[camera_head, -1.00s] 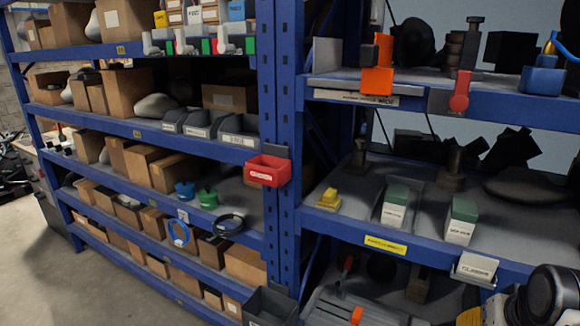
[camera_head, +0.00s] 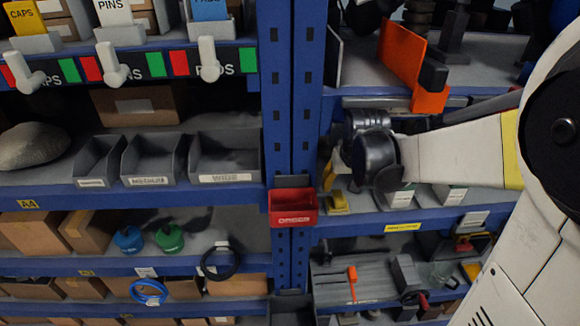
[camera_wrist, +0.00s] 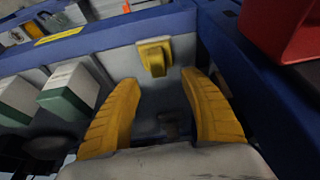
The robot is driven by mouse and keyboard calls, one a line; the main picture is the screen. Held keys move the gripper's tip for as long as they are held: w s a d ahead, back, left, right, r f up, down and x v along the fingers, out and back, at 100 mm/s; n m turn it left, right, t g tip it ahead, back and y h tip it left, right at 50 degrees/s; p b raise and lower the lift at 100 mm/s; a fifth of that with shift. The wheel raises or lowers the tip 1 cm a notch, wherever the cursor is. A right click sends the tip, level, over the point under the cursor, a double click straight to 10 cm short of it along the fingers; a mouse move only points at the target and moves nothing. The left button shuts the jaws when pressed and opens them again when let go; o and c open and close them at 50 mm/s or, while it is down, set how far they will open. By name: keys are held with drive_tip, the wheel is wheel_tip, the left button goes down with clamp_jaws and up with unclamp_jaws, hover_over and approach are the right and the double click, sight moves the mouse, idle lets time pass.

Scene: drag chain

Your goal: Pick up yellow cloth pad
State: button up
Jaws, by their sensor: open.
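The yellow cloth pad (camera_head: 337,203) sits near the front left of the right-hand rack's middle shelf, beside the blue upright. In the wrist view the small, blocky yellow pad (camera_wrist: 154,57) lies just beyond my fingertips, near the shelf's front edge. My gripper (camera_wrist: 158,80) is open, with its two yellow fingers apart and nothing between them. In the head view my arm reaches in from the right, and my gripper (camera_head: 334,178) is partly hidden close above the pad. I see no contact with it.
A red bin (camera_head: 293,206) hangs on the upright left of the pad; it is close on the right in the wrist view. White-and-green boxes (camera_wrist: 71,89) stand on the pad's other side. An orange holder (camera_head: 402,60) is on the shelf above.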

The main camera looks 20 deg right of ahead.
sight(339, 196)
drive_tip(key=x, duration=0.5)
drive_tip(key=b+x, duration=0.1)
drive_tip(key=x, duration=0.1)
drive_tip(key=shift+s+d+f, duration=0.2)
drive_tip(key=shift+s+f, duration=0.05)
clamp_jaws()
